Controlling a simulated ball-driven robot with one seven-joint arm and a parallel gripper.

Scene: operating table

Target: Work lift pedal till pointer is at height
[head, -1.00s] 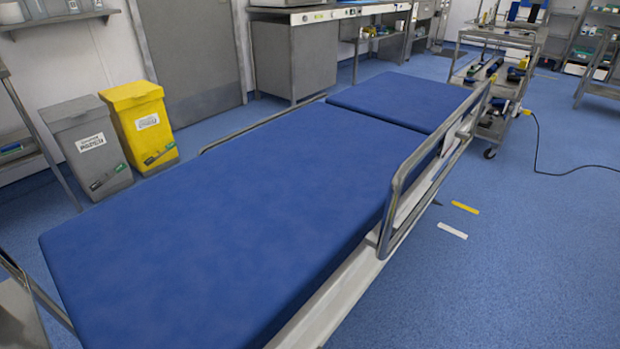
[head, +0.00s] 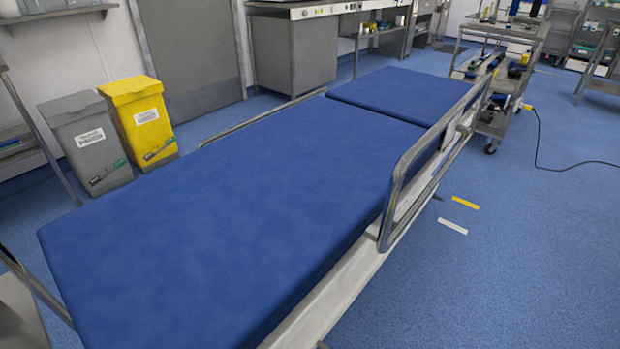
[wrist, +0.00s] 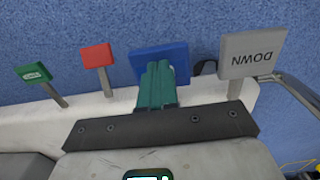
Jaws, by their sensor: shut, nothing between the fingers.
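In the wrist view a row of pedals stands along a pale base over the blue floor. From left they are a small green pedal (wrist: 33,73), a red pedal (wrist: 97,56), a blue pedal (wrist: 177,53) and a grey pedal (wrist: 252,52) whose upside-down label reads DOWN. My gripper (wrist: 160,68) has teal fingers, shut and empty, in front of the blue pedal and hiding part of its face. I cannot tell whether they touch it. No marking shows on the blue pedal. The operating table (head: 220,200) has a blue mattress in the head view. I see no height pointer.
Side rails (head: 395,190) flank the table. A grey bin (head: 88,145) and a yellow bin (head: 142,120) stand at left. A trolley (head: 495,110) stands at back right, with a cable on the floor. The floor at right is mostly clear, with yellow and white strips.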

